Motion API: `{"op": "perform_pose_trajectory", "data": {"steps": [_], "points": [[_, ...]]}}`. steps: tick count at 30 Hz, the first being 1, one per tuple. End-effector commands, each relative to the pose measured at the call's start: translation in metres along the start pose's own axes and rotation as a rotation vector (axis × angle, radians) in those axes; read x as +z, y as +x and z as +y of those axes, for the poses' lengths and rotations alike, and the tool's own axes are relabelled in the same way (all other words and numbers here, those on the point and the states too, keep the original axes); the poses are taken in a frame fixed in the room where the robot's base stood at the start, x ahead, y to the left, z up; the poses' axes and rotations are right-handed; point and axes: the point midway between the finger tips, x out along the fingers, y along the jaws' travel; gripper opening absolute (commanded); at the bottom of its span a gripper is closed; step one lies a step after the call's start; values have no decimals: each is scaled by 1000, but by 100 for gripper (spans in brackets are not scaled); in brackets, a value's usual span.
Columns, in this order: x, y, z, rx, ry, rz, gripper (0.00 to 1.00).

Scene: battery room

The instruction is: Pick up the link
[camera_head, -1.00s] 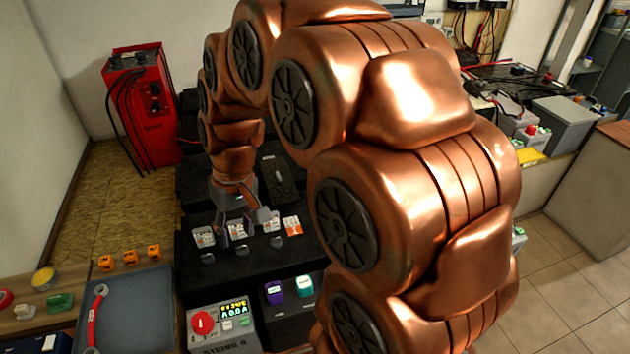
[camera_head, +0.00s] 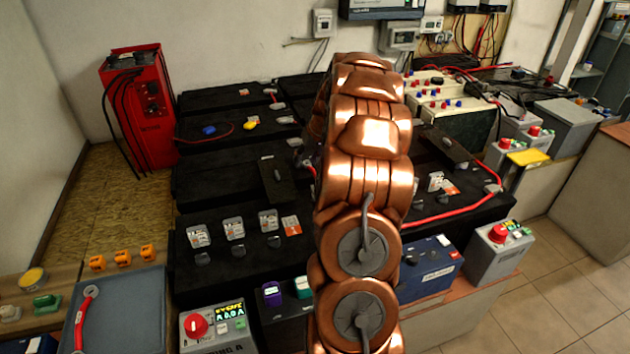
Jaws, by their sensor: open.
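A short red link (camera_head: 88,305) with metal ring ends lies on the blue-grey tray (camera_head: 125,318) at the lower left. My copper arm rises through the middle of the view and bends away toward the back. My gripper (camera_head: 306,160) shows only as a small grey part at the left edge of the arm, over the dark batteries; the rest is hidden behind the arm. It is open, far to the right of and behind the red link. I cannot see anything in it.
Black batteries (camera_head: 225,265) with terminals fill the middle. A red charger (camera_head: 140,110) stands at the back left. A control box with a red knob (camera_head: 212,328) is right of the tray. Orange blocks (camera_head: 123,258) sit behind the tray. A red cable (camera_head: 450,213) runs right of my arm.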

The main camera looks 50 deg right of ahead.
Motion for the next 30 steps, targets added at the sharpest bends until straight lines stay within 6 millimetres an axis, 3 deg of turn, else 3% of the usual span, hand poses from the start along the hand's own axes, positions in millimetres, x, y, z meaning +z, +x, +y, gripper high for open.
{"op": "perform_pose_trajectory", "data": {"steps": [1, 3, 8, 23, 30], "points": [[-3, 8, 18, 9, 16, 13, 45], [-7, 12, 36, 18, 29, 29, 45], [-12, 19, 59, 30, 45, 48, 45], [-15, 50, 63, 32, 46, 51, 45], [-18, 76, 64, 33, 46, 49, 45]]}}
